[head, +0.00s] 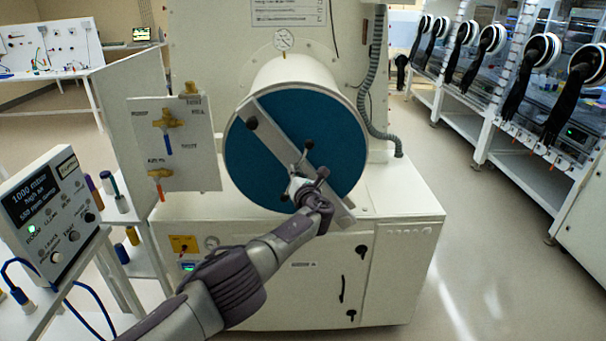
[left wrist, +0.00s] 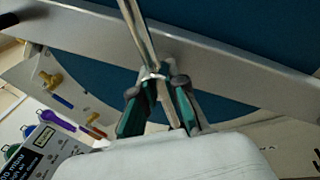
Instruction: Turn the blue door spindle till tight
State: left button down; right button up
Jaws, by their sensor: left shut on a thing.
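The round blue door (head: 262,150) closes the front of a white cylindrical chamber, with a grey bar (head: 272,130) slanting across it. At the door's middle is the metal spindle (head: 304,160), with short arms ending in dark knobs. My left gripper (head: 303,186) is at the spindle, in front of the bar. In the left wrist view my gripper's green-padded fingers (left wrist: 158,88) are closed around a shiny metal rod (left wrist: 138,30) of the spindle. The gripper hides part of the spindle. My right gripper is not in view.
A valve panel (head: 185,130) with brass fittings stands left of the door. A control box (head: 45,215) with a display sits at the lower left. A grey hose (head: 372,100) hangs right of the chamber. Gloveboxes with black gloves (head: 515,95) line the right; open floor lies between.

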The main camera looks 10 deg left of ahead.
pick_arm(q)
jog(key=shift+f+m, duration=0.15)
jog(key=shift+m, duration=0.45)
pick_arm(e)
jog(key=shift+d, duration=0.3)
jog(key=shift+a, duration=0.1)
pick_arm(q)
jog(key=shift+m, duration=0.3)
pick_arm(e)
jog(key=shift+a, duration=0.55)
pick_arm(q)
jog(key=c, duration=1.2)
grip_release()
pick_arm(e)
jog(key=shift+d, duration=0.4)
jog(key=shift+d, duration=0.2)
